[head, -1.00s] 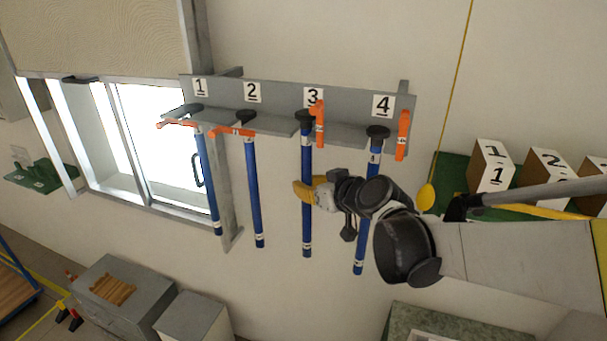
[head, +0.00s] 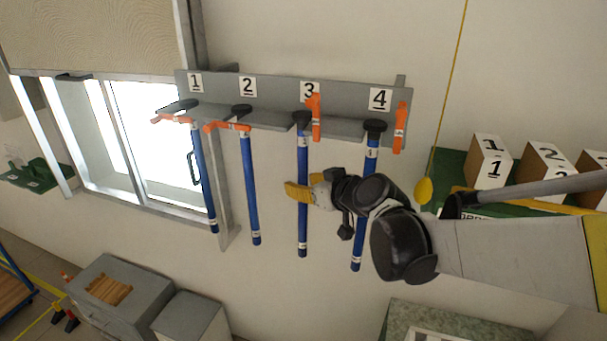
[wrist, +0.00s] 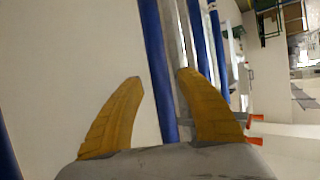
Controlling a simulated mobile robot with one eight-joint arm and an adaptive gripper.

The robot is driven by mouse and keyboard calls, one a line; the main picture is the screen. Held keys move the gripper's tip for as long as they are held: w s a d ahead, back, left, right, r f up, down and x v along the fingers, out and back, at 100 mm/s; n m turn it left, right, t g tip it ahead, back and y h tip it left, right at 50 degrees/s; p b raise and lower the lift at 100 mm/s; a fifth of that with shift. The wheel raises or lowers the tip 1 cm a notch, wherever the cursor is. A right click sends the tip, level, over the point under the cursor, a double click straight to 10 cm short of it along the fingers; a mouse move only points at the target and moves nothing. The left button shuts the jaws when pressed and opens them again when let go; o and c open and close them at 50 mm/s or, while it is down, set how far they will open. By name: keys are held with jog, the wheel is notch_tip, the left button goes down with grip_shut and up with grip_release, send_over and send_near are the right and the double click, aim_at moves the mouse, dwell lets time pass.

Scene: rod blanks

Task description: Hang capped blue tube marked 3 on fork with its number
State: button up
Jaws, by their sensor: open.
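A blue tube (head: 303,226) with a dark cap (head: 302,119) hangs upright at the fork under the number 3 sign (head: 309,92). Its small white label is too small to read. My gripper (head: 305,184) is at about its middle, with yellow fingers spread. In the wrist view, a blue tube (wrist: 157,70) passes between the open fingertips (wrist: 160,82), nearer the right finger, with a gap to the left one. Contact with the right finger cannot be told. The orange latch (head: 315,118) at fork 3 stands upright.
Other blue tubes hang at numbers 1 (head: 205,180), 2 (head: 251,190) and 4 (head: 362,200). Orange latches lie across at 1 and 2; the latch at 4 (head: 399,128) is upright. Numbered boxes (head: 490,160) stand right; a yellow pull knob (head: 424,190) hangs nearby.

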jog(key=shift+s, duration=0.1)
jog(key=v, duration=1.2)
jog(key=s+d+f+m+g+h+b, duration=0.1)
jog(key=s+d+f+b, duration=0.3)
jog(key=f+b, duration=0.8)
jog(key=s+d+f+m+g+h+b, duration=0.2)
jog(key=s+f+b, duration=0.6)
jog(key=f+b, duration=0.5)
jog(key=s+d+f+m+g+h+b, duration=0.1)
jog(key=s+d+f+m+h+b, duration=0.2)
jog(key=f+b, duration=0.9)
jog(key=s+d+f+h, duration=0.1)
jog(key=s+d+f, duration=0.2)
jog(key=f, duration=0.8)
jog(key=shift+m, duration=0.3)
jog(key=shift+d+f, duration=0.1)
